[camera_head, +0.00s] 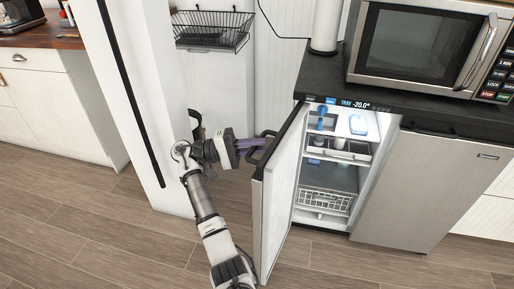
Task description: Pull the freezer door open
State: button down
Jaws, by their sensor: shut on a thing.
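The freezer door (276,196) stands wide open, swung out to the left of the lit freezer (330,165). It is seen nearly edge-on, with its inner face toward the freezer. A dark handle (265,135) sticks out from the door's outer side near the top. My gripper (254,145) is at this handle, shut on it. The exact contact of the fingers is small and hard to make out. My arm comes up from the bottom of the picture, left of the door.
Inside the freezer are a blue item (321,118), small containers and a wire basket (325,202). A microwave (425,45) stands on the dark counter above. A tall white panel (140,90) is close left of my arm. Wood floor is clear in front.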

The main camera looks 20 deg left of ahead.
jog(key=shift+w+a+m+g+h+b, duration=0.1)
jog(key=shift+w+a+m+g+b, duration=0.35)
jog(key=shift+b, duration=0.7)
jog(key=shift+w+a+m+g+h+b, duration=0.1)
jog(key=shift+w+a+m+g+b, duration=0.1)
jog(key=shift+a+g+b, duration=0.7)
jog(key=shift+w+a+m+g+h+b, duration=0.1)
jog(key=shift+w+a+m+g+b, duration=0.2)
jog(key=shift+b, duration=1.1)
jog(key=shift+s+r, duration=0.1)
jog(key=shift+r, duration=0.05)
jog(key=c, duration=1.7)
grip_release()
jog(key=shift+a, duration=0.1)
jog(key=shift+a, duration=0.15)
